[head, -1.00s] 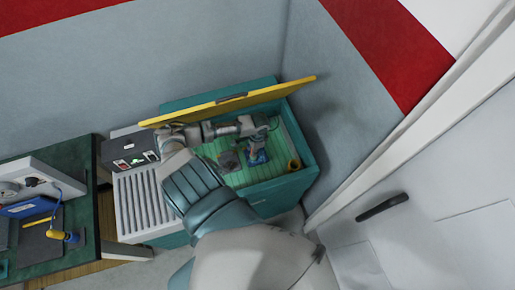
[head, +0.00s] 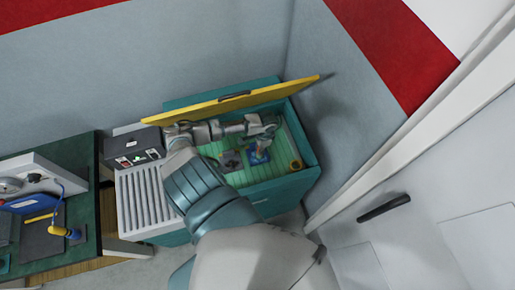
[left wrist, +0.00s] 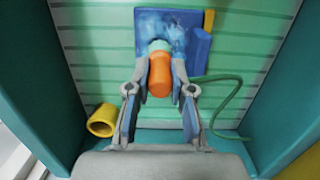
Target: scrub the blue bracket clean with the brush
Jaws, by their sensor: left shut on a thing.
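The blue bracket (left wrist: 172,33) lies flat on the green slatted floor of the teal wash basin, with an upright blue part on one side. Pale smears show on its face. In the head view the bracket (head: 258,157) is partly covered by my gripper. My left gripper (left wrist: 160,88) is shut on the orange handle of the brush (left wrist: 159,75). The brush's pale teal head is over the bracket's face and looks to touch it; the bristles are hidden. The left gripper (head: 264,138) reaches down into the basin in the head view. My right gripper is not in view.
The basin (head: 288,188) has high walls and a raised yellow lid (head: 240,100) behind my arm. A yellow ring (left wrist: 102,121) and a green hose (left wrist: 232,100) lie inside. A workbench (head: 80,250) stands left.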

